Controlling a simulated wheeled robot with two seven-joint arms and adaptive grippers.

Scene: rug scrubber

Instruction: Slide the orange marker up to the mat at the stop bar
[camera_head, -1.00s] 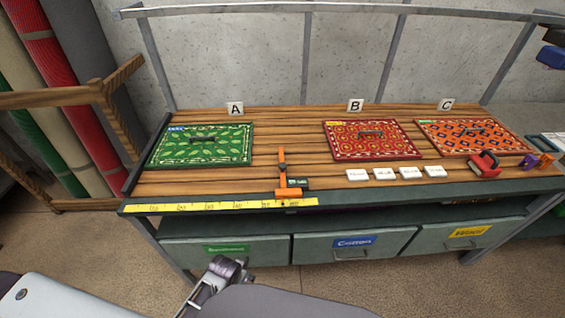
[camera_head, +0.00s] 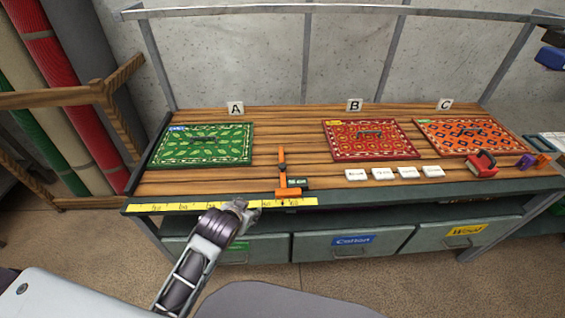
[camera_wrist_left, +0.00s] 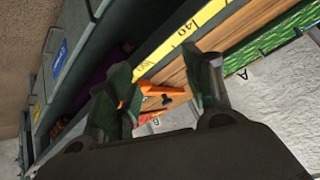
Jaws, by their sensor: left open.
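The orange marker (camera_head: 288,191) sits on the bench's front edge at the yellow measuring strip (camera_head: 170,207), with a thin orange arm reaching back over the planks. It also shows between my fingers in the left wrist view (camera_wrist_left: 158,90). The green patterned mat (camera_head: 203,157) lies left of the marker, and the red mat (camera_head: 371,152) lies to its right. My right gripper is not in view.
An orange-blue mat (camera_head: 497,148) lies at the right under sign C. Several white tags (camera_head: 383,174) and a red tool (camera_head: 482,164) lie right of the marker. Drawers (camera_head: 352,243) are below the bench edge. The planks between the green and red mats are mostly clear.

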